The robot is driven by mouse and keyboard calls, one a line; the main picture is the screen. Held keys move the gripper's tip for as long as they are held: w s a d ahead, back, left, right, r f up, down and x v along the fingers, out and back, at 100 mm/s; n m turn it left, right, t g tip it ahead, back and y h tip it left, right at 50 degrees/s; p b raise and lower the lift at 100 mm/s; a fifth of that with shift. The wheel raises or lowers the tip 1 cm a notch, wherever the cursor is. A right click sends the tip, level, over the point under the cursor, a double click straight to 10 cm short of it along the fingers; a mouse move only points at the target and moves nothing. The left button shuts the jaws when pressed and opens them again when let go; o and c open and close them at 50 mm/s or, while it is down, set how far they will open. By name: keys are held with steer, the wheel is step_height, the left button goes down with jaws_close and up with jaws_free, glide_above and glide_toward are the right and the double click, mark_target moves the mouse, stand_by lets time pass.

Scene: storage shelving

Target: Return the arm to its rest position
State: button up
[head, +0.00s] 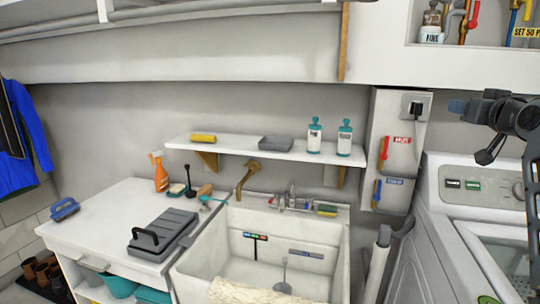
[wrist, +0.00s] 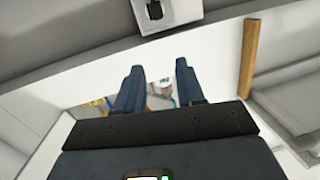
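My arm shows at the far right of the head view. My gripper (head: 458,107) is raised there, pointing left, above the washing machine and right of the wall outlet. In the wrist view my gripper (wrist: 160,72) has its two dark blue fingers apart with nothing between them. Pale surfaces and some blurred small items show beyond the fingers. Most of the arm is outside the head view.
A washing machine (head: 457,183) stands below the gripper. A wall outlet (head: 414,108) with a plug is close to its left. A white shelf (head: 235,146) with bottles hangs over the sink (head: 195,268). A wooden post (head: 344,42) is farther left.

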steer(key=s+a+f, duration=0.4)
steer(key=f, duration=0.6)
steer(key=s+a+f, duration=0.3)
steer(key=s+f, duration=0.1)
steer(key=f, duration=0.7)
steer(key=s+a+f+g, duration=0.1)
steer(key=s+a+f, duration=0.3)
steer(key=s+f, duration=0.4)
steer(key=s+a+f+g, duration=0.1)
steer(key=s+a+f, duration=0.4)
steer(key=s, duration=0.5)
steer(key=s+a+f, duration=0.2)
steer(key=s, duration=0.8)
steer(key=s+a+f, duration=0.2)
steer(key=s+a, duration=0.1)
steer(key=s, duration=0.6)
steer(key=s+a+r+n+y, duration=0.1)
steer(key=s+r, duration=0.2)
steer(key=s, duration=0.5)
steer(key=s+a+r+n, duration=0.1)
steer(key=s+r, duration=0.3)
steer(key=s, duration=0.4)
steer(key=shift+s+a+r+g+y, duration=0.15)
steer(key=shift+s+r+g+y, duration=0.15)
steer(key=shift+s+y, duration=0.1)
steer(key=shift+o, duration=0.3)
